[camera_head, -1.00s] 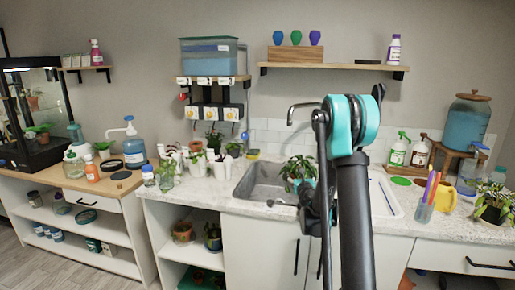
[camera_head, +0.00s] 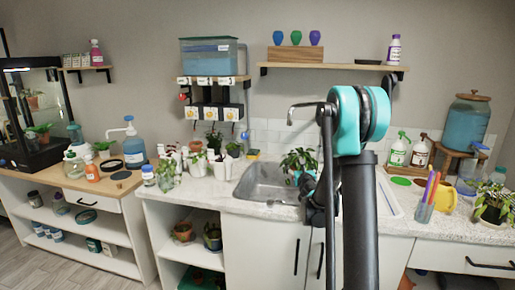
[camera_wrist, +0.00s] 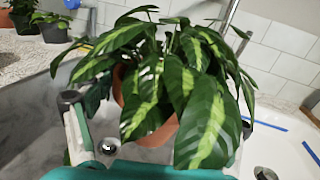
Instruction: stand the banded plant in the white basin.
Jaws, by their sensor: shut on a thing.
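The banded plant (camera_wrist: 175,85), with dark leaves striped pale green, stands in a terracotta pot (camera_wrist: 130,100). In the head view the plant (camera_head: 298,160) shows over the grey sink bowl, partly behind my arm. My gripper (camera_wrist: 150,145) is shut on its pot; leaves hide the right finger and much of the pot. The pot looks roughly upright and held up. The white basin (camera_wrist: 275,145), with blue strips and a drain, lies to the right in the wrist view. In the head view my arm hides most of the white basin (camera_head: 388,202).
The grey sink bowl (camera_head: 262,182) lies left of the white basin, with a tap (camera_head: 300,108) behind. Potted plants (camera_head: 218,160) crowd the counter left of it. A cup of pens (camera_head: 425,205) and a yellow jug (camera_head: 445,196) stand to the right.

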